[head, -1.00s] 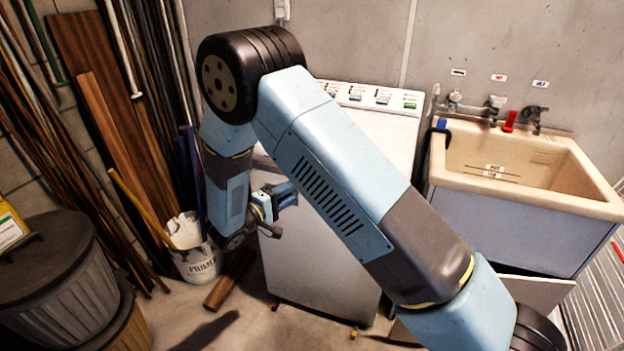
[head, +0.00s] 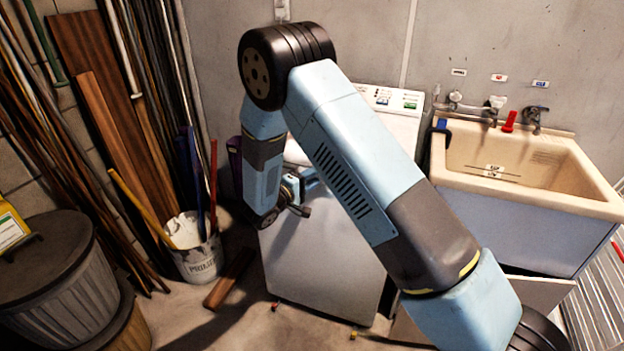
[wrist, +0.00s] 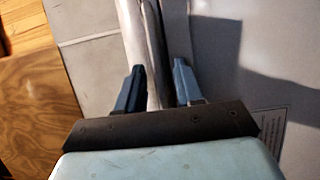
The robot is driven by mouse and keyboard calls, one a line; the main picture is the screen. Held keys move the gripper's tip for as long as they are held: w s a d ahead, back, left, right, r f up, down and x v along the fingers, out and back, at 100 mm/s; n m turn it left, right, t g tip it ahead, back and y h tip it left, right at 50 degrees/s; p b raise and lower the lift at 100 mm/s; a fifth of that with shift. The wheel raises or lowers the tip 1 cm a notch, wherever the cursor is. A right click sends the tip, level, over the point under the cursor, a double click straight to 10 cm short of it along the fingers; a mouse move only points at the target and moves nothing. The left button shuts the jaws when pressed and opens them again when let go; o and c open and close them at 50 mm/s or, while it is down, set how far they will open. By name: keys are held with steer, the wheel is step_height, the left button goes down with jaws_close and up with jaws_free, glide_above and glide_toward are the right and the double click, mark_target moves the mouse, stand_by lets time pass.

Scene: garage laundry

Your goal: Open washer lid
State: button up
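The white washer (head: 325,265) stands against the back wall, its control panel (head: 395,100) showing behind my arm. My arm crosses in front of it and hides most of its top and lid. My gripper (head: 308,180) is at the upper front of the washer, left of its middle. In the wrist view my gripper (wrist: 157,82) has its two blue fingers apart. A pale, rounded edge of the washer (wrist: 152,40) runs between them. I cannot tell whether either finger touches it. The lid looks shut, as far as it shows.
A utility sink (head: 520,200) stands right of the washer. A primer bucket (head: 200,262) with sticks in it and a wood offcut (head: 230,278) are on the floor to the left. Lidded bins (head: 50,270) stand at far left, below leaning boards and poles.

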steer(key=shift+c, duration=0.3)
steer(key=c, duration=0.6)
jaws_close()
steer(key=shift+s+f, duration=0.1)
steer(key=shift+f, duration=0.05)
